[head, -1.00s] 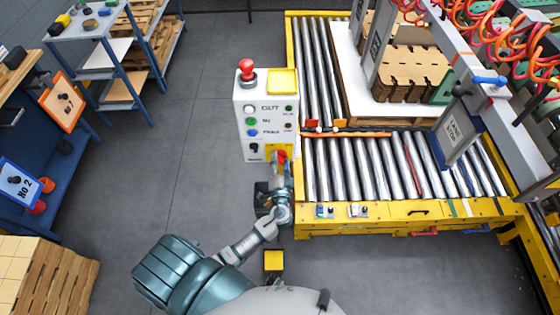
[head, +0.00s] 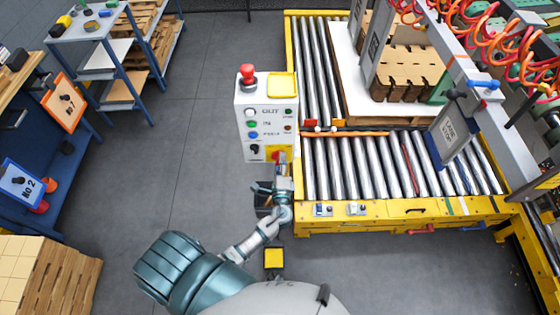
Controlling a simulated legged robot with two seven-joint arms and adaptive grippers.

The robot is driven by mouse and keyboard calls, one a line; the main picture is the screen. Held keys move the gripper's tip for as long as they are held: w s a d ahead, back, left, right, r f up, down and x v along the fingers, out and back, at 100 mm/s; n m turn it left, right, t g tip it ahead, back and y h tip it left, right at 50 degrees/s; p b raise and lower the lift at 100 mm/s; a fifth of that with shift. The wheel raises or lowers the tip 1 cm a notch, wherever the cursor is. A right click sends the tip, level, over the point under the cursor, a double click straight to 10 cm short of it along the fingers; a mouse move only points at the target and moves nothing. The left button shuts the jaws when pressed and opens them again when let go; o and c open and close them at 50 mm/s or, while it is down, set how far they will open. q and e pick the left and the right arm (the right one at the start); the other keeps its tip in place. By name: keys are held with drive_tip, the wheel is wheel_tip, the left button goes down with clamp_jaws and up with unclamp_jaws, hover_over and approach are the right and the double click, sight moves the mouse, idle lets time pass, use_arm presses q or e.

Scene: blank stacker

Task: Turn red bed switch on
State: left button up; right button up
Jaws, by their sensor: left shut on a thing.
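The control box (head: 251,128) is a white panel with a red mushroom button (head: 247,72) on top and several coloured buttons on its face. A red rotary switch (head: 279,156) sits on a yellow plate at its lower right corner. My left gripper (head: 277,174) is at this switch, coming from below, and is shut on it. The gripper and wrist hide part of the switch, so its exact setting is unclear. My right gripper is not in view.
A roller conveyor (head: 400,207) with a yellow frame stands right of the box. A low yellow-topped block (head: 274,258) is on the floor near my arm. Shelves (head: 98,60) stand at left. Grey floor between is clear.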

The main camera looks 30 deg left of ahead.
use_arm(q)
drive_tip(key=m+p, duration=0.1)
drive_tip(key=m, duration=0.2)
drive_tip(key=f+m+p, duration=0.1)
drive_tip(key=m, duration=0.2)
drive_tip(key=shift+s+d+p, duration=0.1)
drive_tip(key=shift+s+p, duration=0.05)
drive_tip(key=shift+p, duration=0.15)
drive_tip(key=shift+f, duration=0.1)
idle(0.3)
drive_tip(key=o, duration=0.9)
drive_tip(key=shift+o, duration=1.3)
drive_tip(key=shift+r, duration=0.2)
